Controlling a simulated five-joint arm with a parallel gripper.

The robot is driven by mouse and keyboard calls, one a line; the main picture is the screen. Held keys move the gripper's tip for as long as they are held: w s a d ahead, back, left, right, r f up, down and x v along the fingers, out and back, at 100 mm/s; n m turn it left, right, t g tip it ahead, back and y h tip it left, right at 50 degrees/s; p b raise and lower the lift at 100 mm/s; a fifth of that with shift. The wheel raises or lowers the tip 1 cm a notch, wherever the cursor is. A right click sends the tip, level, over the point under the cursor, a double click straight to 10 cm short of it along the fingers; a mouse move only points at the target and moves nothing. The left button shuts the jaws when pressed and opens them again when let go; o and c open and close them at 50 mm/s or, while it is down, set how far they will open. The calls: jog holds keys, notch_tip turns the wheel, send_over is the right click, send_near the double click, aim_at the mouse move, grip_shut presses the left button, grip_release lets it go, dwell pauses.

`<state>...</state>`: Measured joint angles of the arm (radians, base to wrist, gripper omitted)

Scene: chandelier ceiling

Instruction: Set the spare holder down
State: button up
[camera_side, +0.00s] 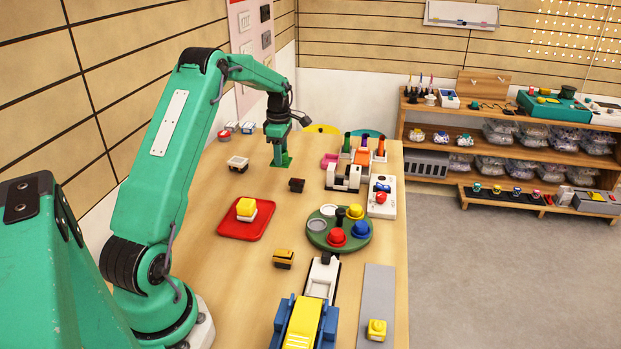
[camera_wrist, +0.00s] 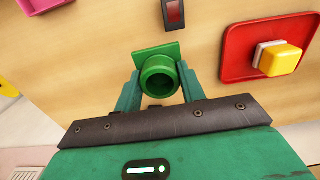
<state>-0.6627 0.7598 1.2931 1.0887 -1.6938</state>
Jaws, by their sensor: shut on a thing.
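The spare holder appears to be the green piece with a square base and a round open cup, seen in the wrist view (camera_wrist: 158,82). My gripper (camera_wrist: 160,90) is shut on it, one finger on each side of the cup. In the side view my gripper (camera_side: 279,146) points down over the far part of the table, with the green holder base (camera_side: 282,161) at its tips. The base looks level and at or very near the tabletop; I cannot tell if it touches. The fingers hide part of the cup.
A dark block (camera_side: 296,185) lies close by on the near right. A white block (camera_side: 238,164) is to the left. The red tray (camera_side: 232,229) with a yellow-topped block, the green round tray (camera_side: 318,239) and a pink piece (camera_side: 329,160) are around. Bare wood lies between them.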

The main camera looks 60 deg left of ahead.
send_over(271, 177)
notch_tip(271, 177, down, 3)
jog(key=shift+f, duration=0.15)
jog(key=shift+f, duration=2)
jog(key=shift+f, duration=0.1)
jog(key=o, duration=0.9)
jog(key=shift+o, duration=0.2)
notch_tip(271, 177, up, 12)
